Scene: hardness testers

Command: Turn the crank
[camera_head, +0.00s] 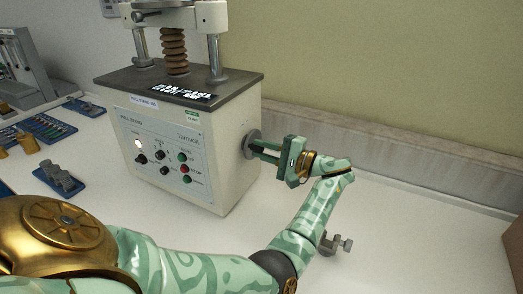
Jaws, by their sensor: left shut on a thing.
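The crank (252,143) is on the right side of a white box-shaped hardness tester (221,150). Its round grey hub shows beside the tester wall. My left gripper (266,150) is at the crank, its green fingers reaching left to the hub. It is shut on the crank, and the fingers hide most of the part they hold. My left arm comes in from the lower left and bends back toward the tester. My right gripper is not in view.
A small metal clamp-like part (336,243) stands on the white table near my forearm. Blue trays (44,128) with small parts and a grey device (24,68) are at the left. A wall runs behind; the table right of my gripper is mostly clear.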

